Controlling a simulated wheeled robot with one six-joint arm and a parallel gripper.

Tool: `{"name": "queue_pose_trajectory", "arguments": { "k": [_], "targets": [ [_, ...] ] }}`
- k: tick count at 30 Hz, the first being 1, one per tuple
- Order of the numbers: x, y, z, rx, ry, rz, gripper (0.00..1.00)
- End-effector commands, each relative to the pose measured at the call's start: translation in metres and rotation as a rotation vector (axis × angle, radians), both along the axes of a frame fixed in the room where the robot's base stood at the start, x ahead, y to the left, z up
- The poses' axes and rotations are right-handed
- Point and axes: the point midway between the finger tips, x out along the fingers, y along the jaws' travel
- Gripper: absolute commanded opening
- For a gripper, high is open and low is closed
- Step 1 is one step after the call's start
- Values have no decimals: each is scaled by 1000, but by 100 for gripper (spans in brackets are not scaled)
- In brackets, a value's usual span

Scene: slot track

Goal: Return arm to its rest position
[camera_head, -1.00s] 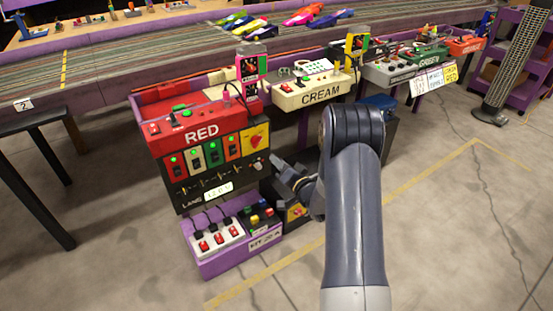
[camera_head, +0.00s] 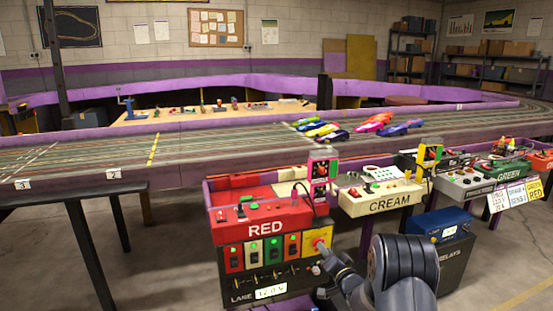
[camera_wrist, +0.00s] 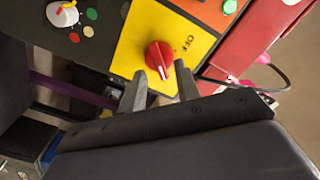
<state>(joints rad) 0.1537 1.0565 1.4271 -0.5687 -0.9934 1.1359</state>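My gripper (camera_wrist: 161,72) is open in the wrist view, with two grey fingers apart and nothing held between them. A red knob (camera_wrist: 159,55) with a white pointer line sits on a yellow panel (camera_wrist: 135,37) marked OFF, right at the fingertips. I cannot tell whether the fingers touch the knob. In the head view my gripper (camera_head: 325,254) is at the right front of the RED lane station, by its yellow panel (camera_head: 318,238). My dark arm rises from the bottom right there. The fingers are too small to make out in that view.
The RED station (camera_head: 262,212) stands left of my arm, with the CREAM station (camera_head: 382,198) behind it. A blue box (camera_head: 441,223) on a dark stand is to the right. The track (camera_head: 220,148) with several cars runs behind. Open floor (camera_head: 170,262) lies at left.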

Motion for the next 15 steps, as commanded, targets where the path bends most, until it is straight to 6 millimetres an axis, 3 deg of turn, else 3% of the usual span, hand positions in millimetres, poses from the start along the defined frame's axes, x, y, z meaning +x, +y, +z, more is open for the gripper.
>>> {"name": "queue_pose_trajectory", "arguments": {
  "k": [6, 15],
  "targets": [
    [12, 4, 0, 0, 0, 0, 31],
    [12, 4, 0, -3, -1, 0, 31]
  ]
}}
